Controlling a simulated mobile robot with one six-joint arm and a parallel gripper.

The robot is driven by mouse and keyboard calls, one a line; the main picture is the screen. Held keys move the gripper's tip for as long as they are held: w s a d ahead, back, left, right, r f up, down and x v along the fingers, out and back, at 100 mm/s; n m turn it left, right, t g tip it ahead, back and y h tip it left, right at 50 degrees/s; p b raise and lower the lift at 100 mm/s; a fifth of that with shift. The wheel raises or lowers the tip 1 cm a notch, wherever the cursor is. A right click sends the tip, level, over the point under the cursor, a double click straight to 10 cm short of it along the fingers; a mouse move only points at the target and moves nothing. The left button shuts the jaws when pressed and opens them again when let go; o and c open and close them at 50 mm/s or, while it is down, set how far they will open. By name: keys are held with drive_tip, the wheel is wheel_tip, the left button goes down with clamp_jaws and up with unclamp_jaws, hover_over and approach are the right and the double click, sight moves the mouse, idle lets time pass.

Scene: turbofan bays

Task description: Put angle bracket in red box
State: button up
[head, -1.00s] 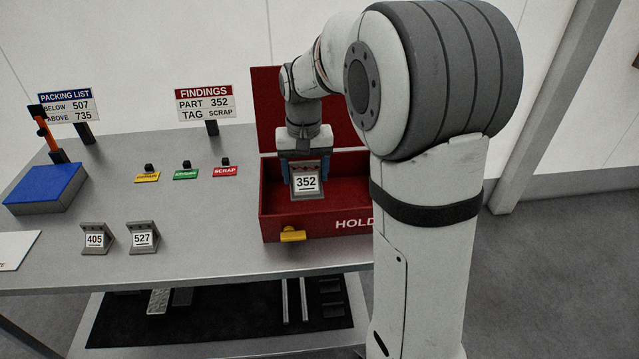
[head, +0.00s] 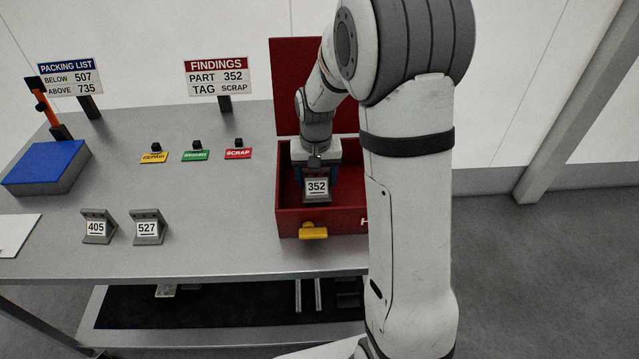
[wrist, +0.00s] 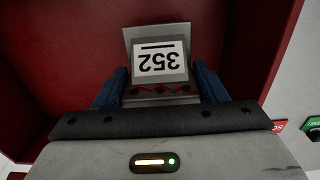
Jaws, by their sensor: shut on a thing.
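The angle bracket (head: 317,190), grey with a white label 352, is held between the blue fingers of my gripper (head: 317,176). It is inside the open red box (head: 290,212), near the box's left side. The wrist view also shows the bracket (wrist: 158,62), label upside down, with my gripper (wrist: 160,90) shut on it and red box walls around. I cannot tell whether the bracket touches the box floor. The box's red lid stands up at the back. My arm hides the box's right part.
Brackets 405 (head: 97,227) and 527 (head: 148,228) stand on the grey table (head: 200,255) left of the box. Several tags, including a red SCRAP tag (head: 238,153), lie behind them.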

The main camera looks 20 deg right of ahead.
sight(317, 178)
drive_tip(key=shift+f, duration=1.55)
drive_tip(key=o, duration=1.1)
drive_tip(key=shift+r, duration=0.1)
wheel_tip(317, 178, up, 11)
drive_tip(key=shift+r, duration=0.15)
drive_tip(key=s+r+t, duration=0.1)
drive_tip(key=s, duration=0.6)
drive_tip(key=s+r+n+t, duration=0.1)
drive_tip(key=s+r, duration=0.1)
drive_tip(key=s, duration=0.5)
drive_tip(key=s+r+n, duration=0.1)
drive_tip(key=s, duration=0.7)
drive_tip(key=shift+d+r+t, duration=0.15)
drive_tip(key=shift+r+t, duration=0.15)
drive_tip(key=shift+t, duration=0.1)
